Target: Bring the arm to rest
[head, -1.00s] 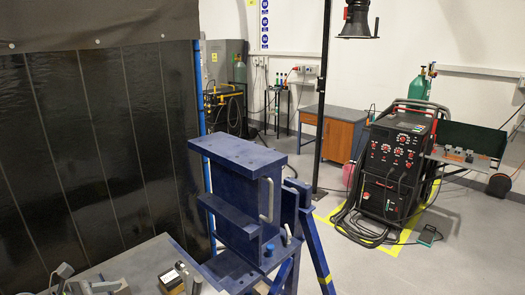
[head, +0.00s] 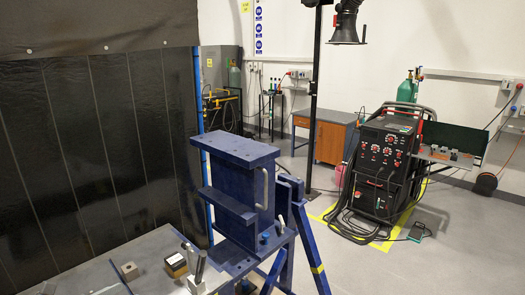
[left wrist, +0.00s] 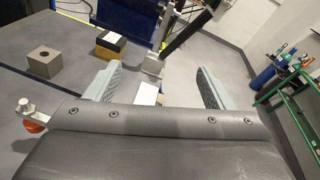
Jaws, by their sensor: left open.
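My left gripper (left wrist: 157,86) shows in the left wrist view with its two grey ribbed fingers wide apart. No object sits between the fingers. Beyond it lies the grey table (left wrist: 45,90), which also shows at the lower left of the head view (head: 90,277). The blue jig (head: 235,160) stands upright at the table's right end, with a metal handle on its side. My left gripper is not clearly seen in the head view. My right gripper is in neither view.
On the table are a brown block with a hole (head: 130,271), a yellow-and-black box (head: 175,265) and a clamp with a dark handle (head: 197,272). A dark curtain (head: 90,150) hangs at left.

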